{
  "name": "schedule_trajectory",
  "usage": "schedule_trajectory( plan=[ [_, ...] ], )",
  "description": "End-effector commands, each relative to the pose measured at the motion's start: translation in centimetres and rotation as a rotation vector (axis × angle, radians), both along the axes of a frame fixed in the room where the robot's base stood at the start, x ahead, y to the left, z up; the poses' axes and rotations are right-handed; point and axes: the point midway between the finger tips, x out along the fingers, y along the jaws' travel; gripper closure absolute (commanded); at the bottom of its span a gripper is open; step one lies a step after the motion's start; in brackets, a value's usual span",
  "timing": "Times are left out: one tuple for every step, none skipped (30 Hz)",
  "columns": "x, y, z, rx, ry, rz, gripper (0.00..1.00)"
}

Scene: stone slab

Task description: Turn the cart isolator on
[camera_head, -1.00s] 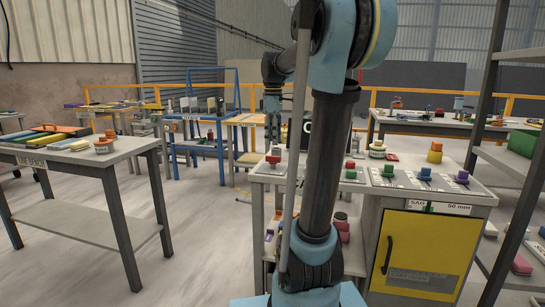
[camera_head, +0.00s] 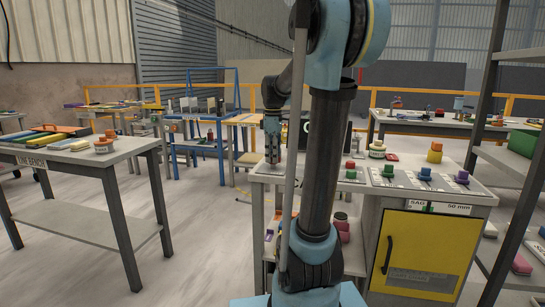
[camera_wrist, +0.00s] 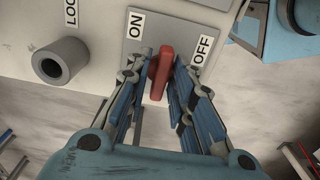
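The isolator's red handle (camera_wrist: 161,72) shows in the wrist view on a grey plate (camera_wrist: 152,20). The ON label (camera_wrist: 135,25) is to its upper left and the OFF label (camera_wrist: 203,48) to its upper right. The handle stands nearly upright in the picture, its top leaning slightly right. My gripper (camera_wrist: 163,65) has one finger on each side of the handle, very close to it, with narrow gaps seeming to remain. In the head view my gripper (camera_head: 272,155) is down at the cart's (camera_head: 425,197) far left corner and hides the handle.
A grey round post (camera_wrist: 60,60) stands left of the plate beside a partly cut-off label. In the head view, other coloured controls, green (camera_head: 350,170), blue (camera_head: 425,173) and purple (camera_head: 462,176), line the cart top. A workbench (camera_head: 70,155) stands left, with open floor between.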

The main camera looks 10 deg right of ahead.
Motion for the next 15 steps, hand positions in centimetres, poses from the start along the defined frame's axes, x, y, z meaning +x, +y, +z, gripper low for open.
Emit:
schedule_trajectory(
  plan=[
    [0.0, 0.0, 0.01, 0.0, 0.0, 0.0, 0.98],
    [0.01, 0.0, 0.01, 0.0, 0.0, 0.0, 1.0],
    [0.01, 0.0, 0.01, 0.0, 0.0, 0.0, 1.0],
    [0.02, -0.01, 0.01, 0.0, 0.0, 0.0, 1.0],
    [0.03, 0.0, 0.02, 0.0, -0.001, 0.0, 1.0],
    [0.04, -0.02, 0.02, 0.0, -0.001, 0.0, 1.0],
    [0.04, -0.01, 0.03, 0.0, -0.001, 0.0, 1.0],
    [0.05, -0.01, 0.03, 0.0, -0.001, -0.001, 1.0],
    [0.06, -0.02, 0.03, 0.0, -0.001, -0.003, 1.0],
    [0.06, -0.02, 0.03, 0.0, -0.001, -0.006, 1.0],
    [0.07, -0.02, 0.04, 0.0, -0.001, -0.009, 1.0],
    [0.08, -0.03, 0.04, 0.0, -0.001, -0.016, 1.0],
    [0.08, -0.03, 0.05, -0.001, -0.002, -0.023, 1.0],
    [0.09, -0.03, 0.05, -0.001, -0.002, -0.032, 1.0],
    [0.09, -0.03, 0.05, -0.001, -0.002, -0.046, 1.0]
  ],
)
